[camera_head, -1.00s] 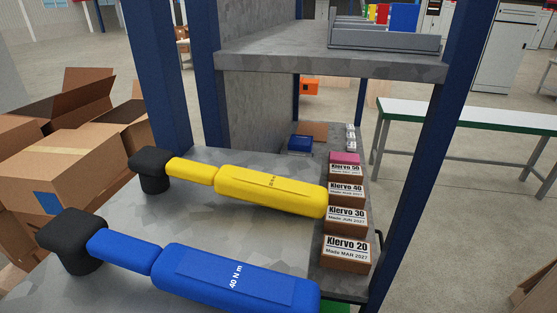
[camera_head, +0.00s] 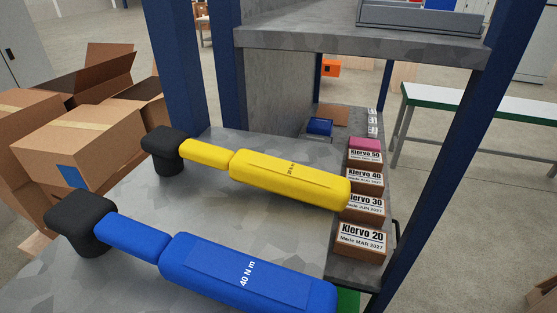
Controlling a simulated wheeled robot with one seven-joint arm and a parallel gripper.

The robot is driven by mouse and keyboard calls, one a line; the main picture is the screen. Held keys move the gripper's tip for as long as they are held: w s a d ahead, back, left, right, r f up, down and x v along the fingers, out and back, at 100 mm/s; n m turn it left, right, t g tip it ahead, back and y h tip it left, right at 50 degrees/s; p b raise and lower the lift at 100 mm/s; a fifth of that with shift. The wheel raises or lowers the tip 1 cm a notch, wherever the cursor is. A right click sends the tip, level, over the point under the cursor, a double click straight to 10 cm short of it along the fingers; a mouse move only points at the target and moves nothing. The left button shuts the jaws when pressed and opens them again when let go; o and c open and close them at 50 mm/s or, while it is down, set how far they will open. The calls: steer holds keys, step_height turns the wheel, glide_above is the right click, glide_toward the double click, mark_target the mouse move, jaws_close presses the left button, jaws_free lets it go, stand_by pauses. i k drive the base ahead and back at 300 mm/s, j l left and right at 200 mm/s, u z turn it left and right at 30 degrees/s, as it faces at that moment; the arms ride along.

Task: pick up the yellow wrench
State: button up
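The yellow wrench (camera_head: 288,178) lies on the grey shelf, its black head (camera_head: 165,148) at the left and its thick handle pointing right. The handle's right end reaches the row of small boxes and partly covers them. A blue wrench (camera_head: 245,275) marked 40 N m lies nearer to me, roughly parallel, with its own black head (camera_head: 80,220) at the left. Bare shelf shows between the two wrenches. My gripper is not in view.
Small brown Klervo boxes (camera_head: 361,241) line the shelf's right side. Blue posts (camera_head: 430,150) stand at the shelf's corners. An upper shelf (camera_head: 350,50) overhangs the back. Cardboard boxes (camera_head: 75,145) are stacked at the left. A white-topped table (camera_head: 480,104) stands at the right.

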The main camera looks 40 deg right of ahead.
mark_target(168, 146)
steer(key=k+l, duration=0.1)
steer(key=k, duration=0.3)
steer(key=k+l, duration=0.1)
steer(key=k, duration=0.35)
